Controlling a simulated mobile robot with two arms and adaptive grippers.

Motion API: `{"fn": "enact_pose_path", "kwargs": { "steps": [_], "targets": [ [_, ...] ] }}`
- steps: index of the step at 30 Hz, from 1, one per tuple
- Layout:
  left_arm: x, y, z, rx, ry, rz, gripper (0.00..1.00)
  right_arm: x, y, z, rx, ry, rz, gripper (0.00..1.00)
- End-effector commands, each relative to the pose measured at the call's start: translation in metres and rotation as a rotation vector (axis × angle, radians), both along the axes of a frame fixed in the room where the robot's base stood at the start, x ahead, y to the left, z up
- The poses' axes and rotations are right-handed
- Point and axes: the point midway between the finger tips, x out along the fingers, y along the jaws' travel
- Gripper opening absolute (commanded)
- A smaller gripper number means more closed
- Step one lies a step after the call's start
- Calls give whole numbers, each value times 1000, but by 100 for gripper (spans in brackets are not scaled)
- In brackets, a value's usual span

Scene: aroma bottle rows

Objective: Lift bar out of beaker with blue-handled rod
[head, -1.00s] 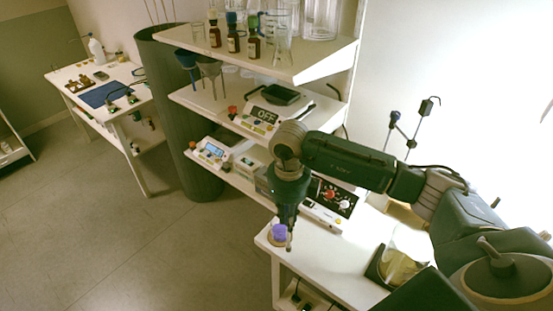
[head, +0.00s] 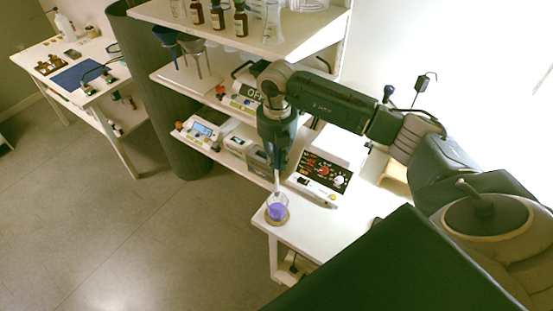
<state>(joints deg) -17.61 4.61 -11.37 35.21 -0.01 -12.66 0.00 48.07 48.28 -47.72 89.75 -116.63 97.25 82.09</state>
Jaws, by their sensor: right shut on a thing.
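The glass beaker (head: 277,209) with purple liquid stands upright on a round tan coaster at the near left corner of the white bench (head: 318,230). My right gripper (head: 277,166) points down above the beaker and is shut on the rod (head: 277,182). Only a thin pale length of the rod shows below the fingers; its blue handle is hidden in the gripper. The rod's lower end is at or just above the beaker's rim. The bar is too small to make out. My left gripper is out of view.
A black control panel (head: 325,174) is behind the beaker to the right. Shelves (head: 215,75) on the left hold bottles, funnels and instruments. Beyond is a side table (head: 70,62) with a blue mat (head: 82,75). The bench right of the beaker is clear.

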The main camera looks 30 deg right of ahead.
Motion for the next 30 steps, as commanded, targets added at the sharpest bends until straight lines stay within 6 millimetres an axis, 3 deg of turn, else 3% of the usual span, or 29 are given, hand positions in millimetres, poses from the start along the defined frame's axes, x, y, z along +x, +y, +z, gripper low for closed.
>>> {"fn": "enact_pose_path", "kwargs": {
  "steps": [13,30],
  "targets": [
    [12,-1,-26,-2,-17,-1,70,0,0,-39,0,1,1,0],
    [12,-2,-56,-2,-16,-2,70,0,0,-85,-1,1,2,0]
  ]
}}
